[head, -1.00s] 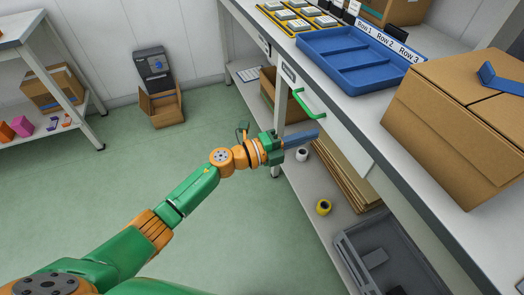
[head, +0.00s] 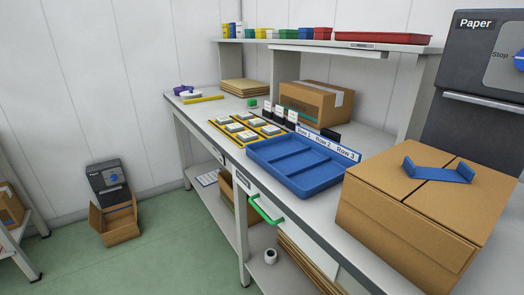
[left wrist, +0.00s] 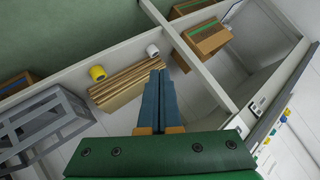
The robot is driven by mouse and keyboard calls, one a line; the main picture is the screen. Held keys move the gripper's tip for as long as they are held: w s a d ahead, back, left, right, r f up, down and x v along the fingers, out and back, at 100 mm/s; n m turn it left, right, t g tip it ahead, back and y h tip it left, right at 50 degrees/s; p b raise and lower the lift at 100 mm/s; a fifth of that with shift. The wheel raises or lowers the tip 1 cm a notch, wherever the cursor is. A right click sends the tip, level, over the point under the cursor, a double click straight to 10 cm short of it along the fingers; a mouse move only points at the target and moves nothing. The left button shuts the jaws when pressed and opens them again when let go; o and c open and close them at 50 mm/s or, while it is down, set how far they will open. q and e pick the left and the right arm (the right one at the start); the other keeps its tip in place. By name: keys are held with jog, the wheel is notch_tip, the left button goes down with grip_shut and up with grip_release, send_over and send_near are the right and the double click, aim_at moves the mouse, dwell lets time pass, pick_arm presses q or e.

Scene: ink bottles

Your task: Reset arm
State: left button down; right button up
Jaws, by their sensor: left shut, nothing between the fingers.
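My left gripper (left wrist: 159,75) shows in the left wrist view, its two blue fingers side by side and shut with nothing between them. The fingers point toward the lower shelf of the workbench, with flat brown cardboard sheets (left wrist: 118,92) beyond and left of them in the picture. I cannot tell the exact distance to the sheets. Neither of my arms shows in the head view now. My right gripper is in no view.
A green handle (head: 264,210) sticks out in front. Below are a white roll (left wrist: 152,50), yellow roll (left wrist: 97,73) and grey crate (left wrist: 40,128). Green floor lies left.

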pick_arm(q)
jog(key=s+f+n+g+y, duration=0.1)
jog(key=s+f+n+g, duration=0.15)
jog(key=s+f, duration=0.45)
jog(key=s+f+n+g+y, duration=0.1)
jog(key=s+f+n+g, duration=0.2)
jog(key=s, duration=0.9)
jog(key=s+f+n+g+y, duration=0.15)
jog(key=s+f+g, duration=0.3)
jog(key=s, duration=0.45)
jog(key=s+r+n+p, duration=0.1)
jog(key=s+r+p, duration=0.2)
jog(key=r+p, duration=1.1)
jog(key=shift+r+h+p, duration=0.3)
jog(key=shift+h+p, duration=0.15)
jog(key=shift+p, duration=0.4)
